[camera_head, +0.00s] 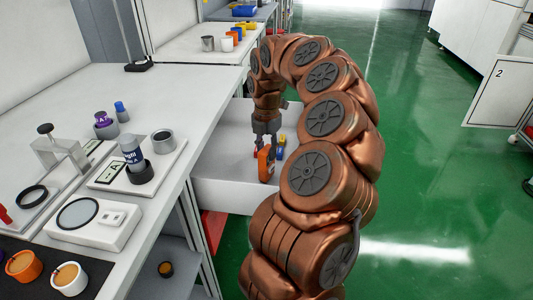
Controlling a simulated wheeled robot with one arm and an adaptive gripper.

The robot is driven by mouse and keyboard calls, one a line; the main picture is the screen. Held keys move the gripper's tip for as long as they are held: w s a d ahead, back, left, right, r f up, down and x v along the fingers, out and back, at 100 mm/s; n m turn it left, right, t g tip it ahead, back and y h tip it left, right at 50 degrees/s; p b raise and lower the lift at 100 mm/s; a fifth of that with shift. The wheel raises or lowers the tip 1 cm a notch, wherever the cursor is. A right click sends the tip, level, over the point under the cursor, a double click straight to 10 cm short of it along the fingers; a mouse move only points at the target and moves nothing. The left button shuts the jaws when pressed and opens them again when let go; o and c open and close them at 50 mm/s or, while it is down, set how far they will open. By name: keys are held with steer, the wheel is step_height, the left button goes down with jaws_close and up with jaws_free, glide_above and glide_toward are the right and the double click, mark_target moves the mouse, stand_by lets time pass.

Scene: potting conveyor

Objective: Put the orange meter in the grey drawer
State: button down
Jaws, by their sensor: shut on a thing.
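The orange meter (265,165) is upright and held by my gripper (265,143), which is shut on its top. The meter is over or inside the open grey drawer (230,200); I cannot tell whether it touches the drawer's floor. The drawer is pulled out from under the white bench. A blue and yellow item (281,148) shows just right of the meter, and a bit of red shows to its left. My arm hides the right part of the drawer.
The white bench (180,85) on the left holds a labelled bottle (132,152), a grey ring (163,140), a clamp stand (60,150) and a white scale (95,222). Red (213,228) shows below the drawer. The green floor (430,150) at right is clear.

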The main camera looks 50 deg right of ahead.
steer(key=shift+f, duration=0.35)
steer(key=shift+f, duration=0.1)
steer(key=c, duration=0.9)
jaws_free()
steer(key=shift+o, duration=0.2)
step_height(320, 180, up, 12)
steer(key=p, duration=0.2)
